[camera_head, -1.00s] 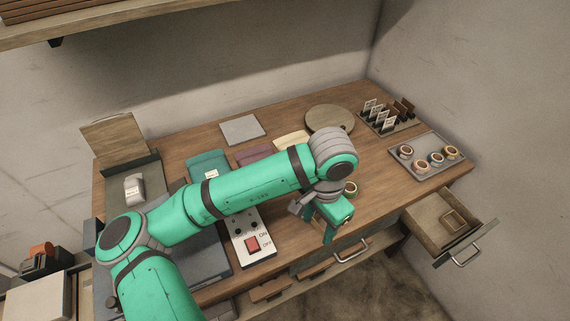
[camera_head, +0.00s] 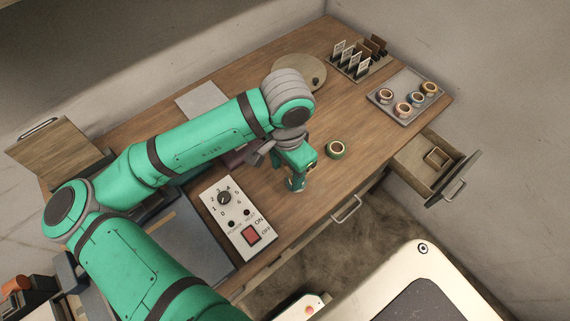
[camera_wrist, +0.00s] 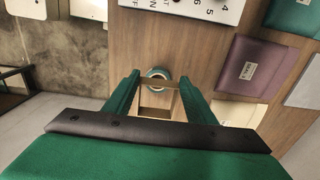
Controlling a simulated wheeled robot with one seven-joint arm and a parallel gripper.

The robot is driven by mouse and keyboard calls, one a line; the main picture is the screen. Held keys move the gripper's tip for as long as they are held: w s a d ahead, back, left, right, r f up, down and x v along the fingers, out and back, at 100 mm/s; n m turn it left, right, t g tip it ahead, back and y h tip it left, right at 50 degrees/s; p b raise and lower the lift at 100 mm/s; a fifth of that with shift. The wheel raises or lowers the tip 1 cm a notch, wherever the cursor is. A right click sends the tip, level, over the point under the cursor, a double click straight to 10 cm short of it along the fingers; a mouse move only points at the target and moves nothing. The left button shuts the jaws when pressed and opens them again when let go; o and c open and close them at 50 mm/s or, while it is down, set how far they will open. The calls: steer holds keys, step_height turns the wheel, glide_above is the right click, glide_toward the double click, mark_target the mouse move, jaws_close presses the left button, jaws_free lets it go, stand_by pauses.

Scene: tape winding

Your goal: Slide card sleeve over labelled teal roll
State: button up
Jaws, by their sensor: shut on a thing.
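The teal roll (camera_head: 336,149) lies on the wooden table, ring side up, apart from my gripper. It also shows in the wrist view (camera_wrist: 158,73), beyond the fingertips; no label can be made out on it. My gripper (camera_head: 297,183) points down over the table, left of and nearer than the roll. In the wrist view my gripper (camera_wrist: 157,90) is shut on a thin tan card sleeve (camera_wrist: 155,117), which spans between the green fingers as an open frame. The sleeve is mostly hidden by the hand in the head view.
A control box (camera_head: 238,220) with knob and red switch stands left of my gripper. A tray (camera_head: 398,80) with several rolls, a card rack (camera_head: 350,73) and a round board (camera_head: 292,68) stand at the back. An open drawer (camera_head: 405,166) with a square frame (camera_head: 437,158) juts out right.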

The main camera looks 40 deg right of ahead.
steer(key=shift+f, duration=3.1)
steer(key=c, duration=0.5)
steer(key=shift+s+a+f, duration=0.1)
steer(key=shift+a+f, duration=0.05)
steer(key=shift+f, duration=0.25)
steer(key=shift+f, duration=0.3)
steer(key=o, duration=1.6)
steer(key=shift+r, duration=0.2)
step_height(320, 180, up, 10)
steer(key=shift+r, duration=0.25)
